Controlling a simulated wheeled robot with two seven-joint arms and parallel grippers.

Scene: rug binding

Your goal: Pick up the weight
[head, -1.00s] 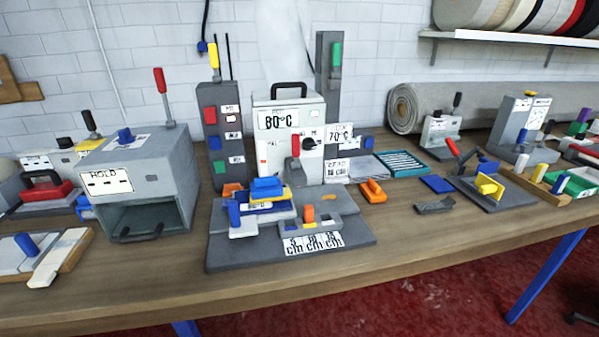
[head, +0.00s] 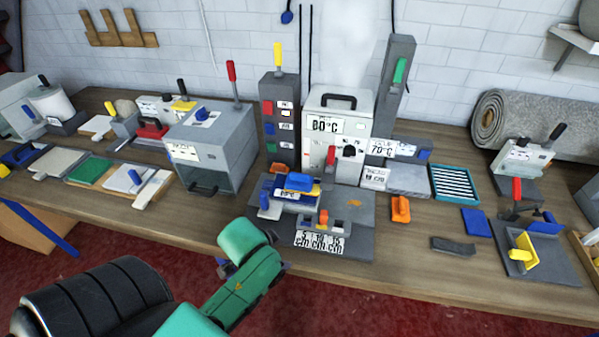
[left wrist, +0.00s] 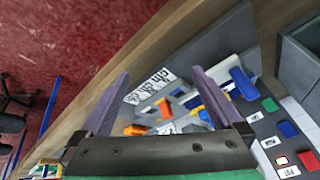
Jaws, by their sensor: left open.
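No object is clearly marked as the weight, so I cannot tell which one it is. A red-handled block (head: 151,130) sits at the back left of the bench in the head view. A blue-handled block (head: 299,182) sits on the grey base plate (head: 350,208) near the front middle. My left gripper (left wrist: 160,72) is open and empty in the left wrist view, its purple fingers apart above the bench front. The plate's cm label (left wrist: 150,86) shows between them. In the head view my green left arm is in front of the bench edge, its fingers mostly hidden. My right gripper is not seen.
A grey box (head: 213,145) with a front opening stands left of the plate. The white 80°C unit (head: 325,130) and switch column (head: 280,110) stand behind it. An orange clip (head: 401,209) and yellow-handled plate (head: 555,268) lie right. Red floor lies in front.

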